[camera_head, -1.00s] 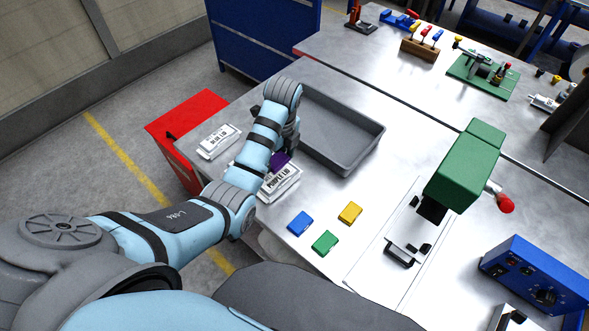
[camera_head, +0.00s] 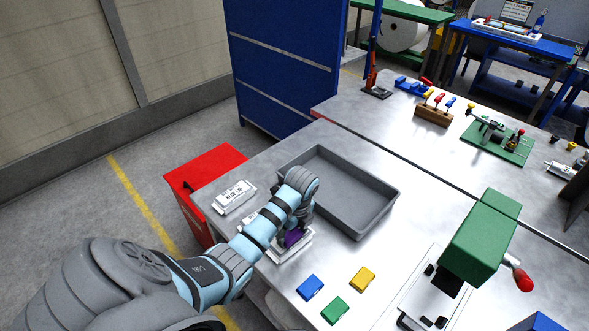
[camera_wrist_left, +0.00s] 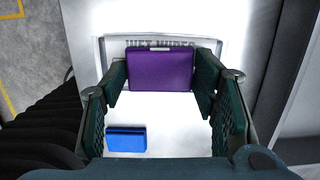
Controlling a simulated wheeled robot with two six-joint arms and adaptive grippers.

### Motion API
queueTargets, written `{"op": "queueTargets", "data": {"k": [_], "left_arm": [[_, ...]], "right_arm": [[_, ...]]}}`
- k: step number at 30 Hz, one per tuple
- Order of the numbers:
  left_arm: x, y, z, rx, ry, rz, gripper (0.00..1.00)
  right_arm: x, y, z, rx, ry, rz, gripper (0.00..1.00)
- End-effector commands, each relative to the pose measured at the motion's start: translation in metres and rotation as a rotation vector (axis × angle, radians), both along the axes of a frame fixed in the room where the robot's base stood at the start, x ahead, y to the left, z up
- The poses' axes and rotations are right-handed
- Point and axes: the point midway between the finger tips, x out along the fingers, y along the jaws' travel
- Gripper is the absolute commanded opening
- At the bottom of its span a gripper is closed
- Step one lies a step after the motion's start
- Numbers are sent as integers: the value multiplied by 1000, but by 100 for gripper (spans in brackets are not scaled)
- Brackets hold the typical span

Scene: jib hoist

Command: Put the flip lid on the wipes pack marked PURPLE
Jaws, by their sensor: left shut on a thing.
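My left gripper (camera_head: 297,229) is shut on the purple lid (camera_head: 292,239), at the front left of the bench. In the left wrist view the purple lid (camera_wrist_left: 160,70) sits between the two fingers, level in the picture. A white wipes pack (camera_head: 301,247) lies under and around the lid; its "WET WIPES" print (camera_wrist_left: 160,43) shows partly beyond the lid's far edge, and the lid hides its middle. I cannot tell whether the lid touches the pack. My right gripper is out of view.
A second white pack (camera_head: 234,197) lies to the left. A grey tray (camera_head: 342,190) stands just behind my gripper. Blue (camera_head: 309,287), green (camera_head: 335,310) and yellow (camera_head: 362,278) lids lie to the right. A green press (camera_head: 480,238) stands farther right. A red cabinet (camera_head: 205,182) flanks the bench.

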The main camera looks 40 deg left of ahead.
Motion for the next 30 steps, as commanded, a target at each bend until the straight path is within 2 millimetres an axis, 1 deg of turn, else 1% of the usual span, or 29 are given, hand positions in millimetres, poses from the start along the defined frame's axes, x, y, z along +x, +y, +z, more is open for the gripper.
{"op": "queueTargets", "data": {"k": [8,9,11,12,13,23,26,30], "left_arm": [[0,0,-2,0,-1,0,43],[0,0,-3,0,-1,0,56],[0,0,-2,0,-2,0,65],[0,0,-2,0,-2,0,72],[0,0,-2,0,-2,0,74],[1,0,-1,0,-2,0,74],[1,-1,3,0,-2,-1,74],[3,-4,16,0,-3,-6,74]], "right_arm": [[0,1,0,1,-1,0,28],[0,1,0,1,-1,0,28],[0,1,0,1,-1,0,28],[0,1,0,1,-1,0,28],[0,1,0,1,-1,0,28],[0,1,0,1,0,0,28],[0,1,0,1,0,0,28],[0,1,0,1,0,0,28]]}}
